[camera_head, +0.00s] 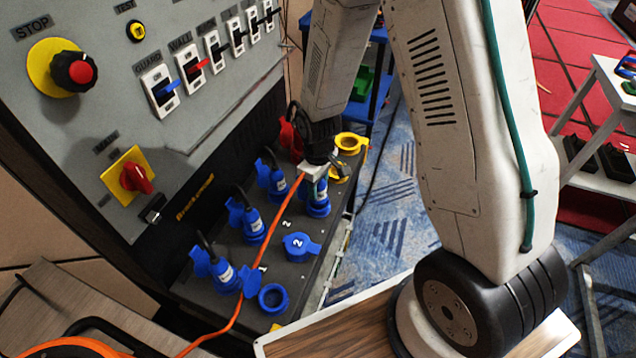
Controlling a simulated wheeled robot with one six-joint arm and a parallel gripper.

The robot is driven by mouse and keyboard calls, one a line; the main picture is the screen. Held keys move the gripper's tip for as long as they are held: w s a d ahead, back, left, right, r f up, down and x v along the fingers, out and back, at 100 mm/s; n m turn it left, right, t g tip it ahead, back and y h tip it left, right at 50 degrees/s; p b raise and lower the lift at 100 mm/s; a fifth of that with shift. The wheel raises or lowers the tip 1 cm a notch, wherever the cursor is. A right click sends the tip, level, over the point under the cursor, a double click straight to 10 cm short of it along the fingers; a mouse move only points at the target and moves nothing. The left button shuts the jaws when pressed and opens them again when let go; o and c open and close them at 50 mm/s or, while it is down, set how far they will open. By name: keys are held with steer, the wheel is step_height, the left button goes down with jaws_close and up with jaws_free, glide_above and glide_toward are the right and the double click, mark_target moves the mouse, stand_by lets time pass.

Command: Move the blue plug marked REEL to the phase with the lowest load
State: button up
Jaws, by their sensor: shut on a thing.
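My gripper (314,172) is shut on a blue plug (318,198), which has a white label too small to read. An orange cable (267,232) rises to this plug from an orange reel (68,348) at the bottom left. The plug is upright at the socket panel (262,255); I cannot tell whether it is seated in a socket. No load readings are visible.
Other blue plugs (222,272), (252,224), (277,183) fill the back row. A yellow socket (350,143) and a red plug (290,139) are at the far end. The grey control board (190,120) with breakers, a red rotary switch (134,178) and a stop button (74,70) rises behind.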

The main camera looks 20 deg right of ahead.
steer(key=shift+f, duration=0.6)
steer(key=o, duration=1.6)
steer(key=shift+c, duration=0.2)
steer(key=shift+r, duration=0.1)
steer(key=shift+r, duration=2.95)
